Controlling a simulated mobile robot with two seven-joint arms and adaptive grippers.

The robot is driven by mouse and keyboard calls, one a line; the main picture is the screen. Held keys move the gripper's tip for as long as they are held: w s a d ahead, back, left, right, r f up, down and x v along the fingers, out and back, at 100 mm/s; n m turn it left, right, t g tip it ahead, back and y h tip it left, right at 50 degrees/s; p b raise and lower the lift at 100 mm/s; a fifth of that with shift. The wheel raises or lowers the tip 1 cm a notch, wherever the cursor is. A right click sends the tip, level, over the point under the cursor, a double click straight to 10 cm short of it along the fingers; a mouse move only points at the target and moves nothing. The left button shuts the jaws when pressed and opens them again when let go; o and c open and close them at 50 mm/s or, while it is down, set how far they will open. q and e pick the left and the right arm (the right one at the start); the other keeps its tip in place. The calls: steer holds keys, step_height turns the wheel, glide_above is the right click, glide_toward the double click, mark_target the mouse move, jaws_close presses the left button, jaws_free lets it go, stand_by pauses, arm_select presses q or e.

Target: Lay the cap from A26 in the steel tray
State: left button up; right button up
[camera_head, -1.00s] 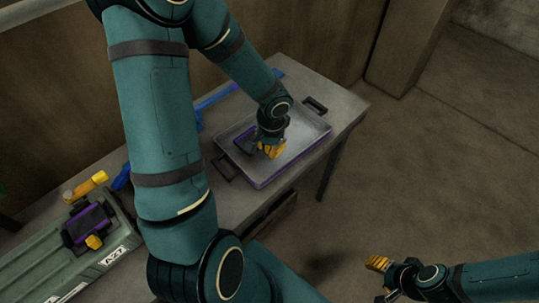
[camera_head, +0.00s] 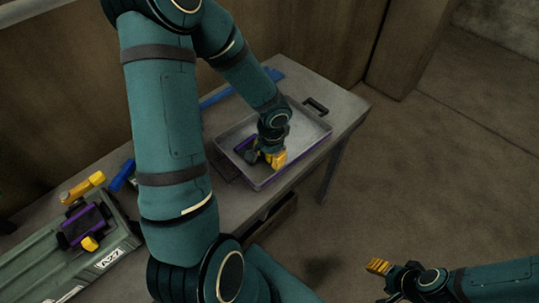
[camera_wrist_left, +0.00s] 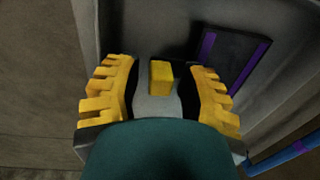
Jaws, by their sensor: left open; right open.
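In the head view my left gripper (camera_head: 267,158) is low over the steel tray (camera_head: 234,131). Its yellow fingers are open and apart. A dark cap with purple stripes (camera_wrist_left: 232,58) lies in the tray, right of the fingers in the left wrist view. It is partly hidden by my gripper in the head view (camera_head: 243,141). A small yellow block (camera_wrist_left: 161,78) shows between the open fingers; I cannot tell whether it is joined to the cap. My right gripper (camera_head: 380,268) is open and empty over the floor at lower right.
The tray stands on a grey table (camera_head: 348,104). A green-grey block labelled A-27 (camera_head: 35,262) at left carries a similar dark and purple cap (camera_head: 82,226) with a yellow tab. A yellow tool (camera_head: 83,187) and blue items lie behind. Open floor is to the right.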

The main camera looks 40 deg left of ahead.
arm_select(q)
steer(key=r+p, duration=0.1)
steer(key=r, duration=0.2)
steer(key=r+p, duration=0.1)
steer(key=r, duration=0.3)
steer(key=r+p, duration=0.1)
steer(key=r, duration=0.3)
steer(key=shift+d+p, duration=0.35)
steer(key=s+d+f+n+h, duration=0.1)
steer(key=s+d+f+h, duration=0.1)
steer(key=d+f, duration=0.6)
steer(key=s+d+f+n+t+h, duration=0.1)
steer(key=s+d+f+h, duration=0.1)
steer(key=d+f, duration=0.7)
steer(key=d, duration=0.5)
steer(key=shift+s+f+n+t+h, duration=0.15)
steer(key=shift+s+n+t+h, duration=0.15)
steer(key=shift+s+n, duration=0.1)
arm_select(e)
step_height(320, 180, up, 4)
steer(key=shift+w, duration=0.15)
steer(key=shift+c, duration=0.6)
